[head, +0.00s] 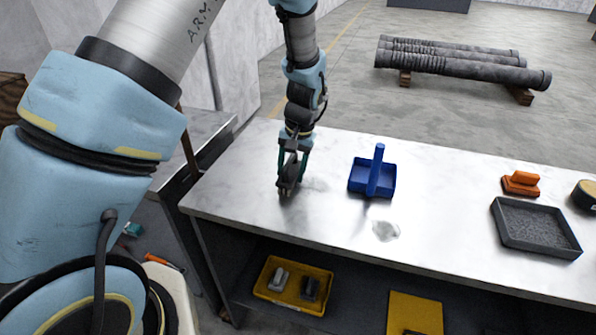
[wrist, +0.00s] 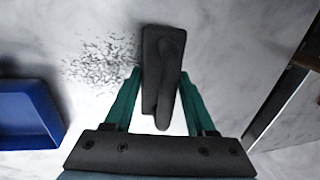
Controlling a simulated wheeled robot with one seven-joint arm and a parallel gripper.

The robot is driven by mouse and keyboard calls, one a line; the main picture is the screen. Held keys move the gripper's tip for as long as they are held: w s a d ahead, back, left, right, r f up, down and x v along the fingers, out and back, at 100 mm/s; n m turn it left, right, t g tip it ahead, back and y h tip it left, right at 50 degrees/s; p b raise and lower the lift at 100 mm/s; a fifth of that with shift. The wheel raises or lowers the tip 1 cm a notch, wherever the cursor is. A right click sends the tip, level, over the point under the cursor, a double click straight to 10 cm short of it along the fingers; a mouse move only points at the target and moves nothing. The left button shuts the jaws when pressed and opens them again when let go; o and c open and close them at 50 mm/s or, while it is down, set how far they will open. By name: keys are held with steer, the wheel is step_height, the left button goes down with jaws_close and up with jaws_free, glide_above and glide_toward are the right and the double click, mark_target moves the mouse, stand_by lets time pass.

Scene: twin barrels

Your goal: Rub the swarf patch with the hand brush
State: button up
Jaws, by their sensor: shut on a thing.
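My gripper (head: 291,165) is over the left part of the metal table. It is shut on a dark grey hand brush (wrist: 163,75), which has a flat block and a raised handle. The brush also shows in the head view (head: 288,187), low at the table top; I cannot tell whether its bristles touch the table. The swarf patch (wrist: 103,66), a scatter of small dark flecks, lies just left of the brush in the wrist view. In the head view the swarf patch (head: 316,184) is a faint speckled area right of the brush.
A blue tray with an upright handle (head: 358,187) stands right of the patch. A pale puddle-like spot (head: 385,231) lies in front of it. Farther right are an orange brush (head: 521,184), a grey tray (head: 499,227) and a round tin (head: 587,194). Yellow bins (head: 262,284) sit below.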

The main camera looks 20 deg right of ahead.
steer(key=shift+w+a+f, duration=0.1)
steer(key=shift+w+a, duration=0.35)
steer(key=shift+a, duration=0.05)
steer(key=shift+w+d, duration=0.4)
steer(key=shift+d, duration=0.05)
steer(key=shift+s+d+r, duration=0.2)
steer(key=shift+s+d, duration=0.9)
steer(key=shift+d, duration=0.1)
steer(key=shift+s+d+f+p, duration=0.2)
steer(key=shift+s+d+p, duration=0.15)
steer(key=shift+s+d, duration=2.25)
steer(key=shift+s+d+r, duration=0.1)
steer(key=shift+s+d, duration=0.9)
steer(key=shift+d, duration=0.25)
steer(key=shift+w+d, duration=0.4)
steer(key=shift+w, duration=0.1)
steer(key=shift+w+a, duration=2.35)
steer(key=shift+a, duration=0.15)
steer(key=shift+w+a+f, duration=0.2)
steer(key=shift+w+a, duration=1)
steer(key=shift+a, duration=0.2)
